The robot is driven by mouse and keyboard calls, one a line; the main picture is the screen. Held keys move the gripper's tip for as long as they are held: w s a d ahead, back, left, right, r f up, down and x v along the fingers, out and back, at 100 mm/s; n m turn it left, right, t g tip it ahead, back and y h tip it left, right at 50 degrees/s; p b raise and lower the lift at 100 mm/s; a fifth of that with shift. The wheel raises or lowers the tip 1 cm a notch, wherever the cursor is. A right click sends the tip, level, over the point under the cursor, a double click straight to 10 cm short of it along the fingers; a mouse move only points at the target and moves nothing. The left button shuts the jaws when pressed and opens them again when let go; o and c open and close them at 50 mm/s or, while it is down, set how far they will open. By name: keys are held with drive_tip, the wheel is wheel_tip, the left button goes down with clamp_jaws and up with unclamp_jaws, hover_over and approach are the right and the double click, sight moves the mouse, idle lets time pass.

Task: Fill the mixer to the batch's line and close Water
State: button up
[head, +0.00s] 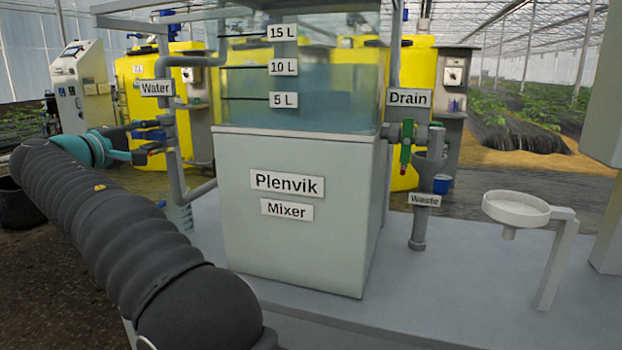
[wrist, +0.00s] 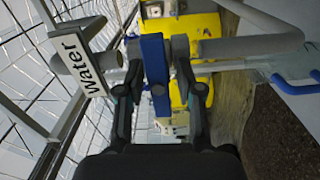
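The Plenvik mixer (head: 300,215) is a pale grey tank with a clear top marked 5 L, 10 L and 15 L. In the head view, my gripper (head: 142,143) is at the valve below the Water label (head: 156,88).
The Drain valve's green handle (head: 406,142) hangs upright right of the mixer, beside the Waste pipe (head: 419,230). A white dish on a stand (head: 516,210) is farther right. Yellow tanks (head: 140,95) stand behind. The grey bench top (head: 460,270) is clear in front.

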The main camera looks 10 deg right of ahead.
idle(0.3)
drive_tip(key=shift+b+v, duration=0.35)
drive_tip(key=shift+v, duration=3.15)
drive_tip(key=shift+a, duration=0.1)
